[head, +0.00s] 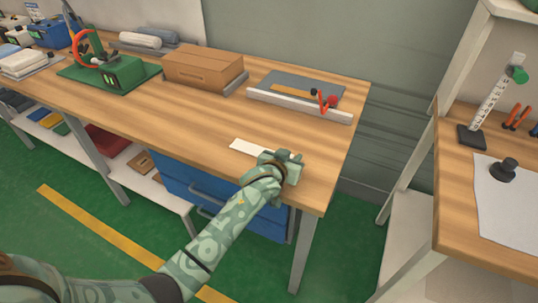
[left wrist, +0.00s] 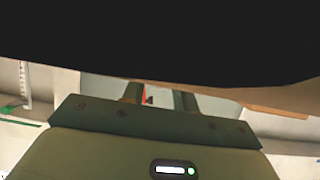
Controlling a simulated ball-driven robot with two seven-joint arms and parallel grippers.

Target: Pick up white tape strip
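The white tape strip (head: 252,148) lies flat on the wooden workbench (head: 200,125), near the front edge towards its right end. My left gripper (head: 283,163) is at the strip's right part and hides some of it. I cannot tell from the head view whether it touches the strip. In the left wrist view the two fingers of my left gripper (left wrist: 160,95) stand apart, with no held thing clearly visible between them. A dark mass fills the top of that view. My right gripper is not in view.
A grey tray with a white edge (head: 300,104) and a red-handled tool (head: 325,102) lies behind the strip. A cardboard box (head: 203,68) and a green machine (head: 118,72) stand further left. Blue drawers (head: 190,185) are below. A second bench (head: 470,220) stands right, across a gap.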

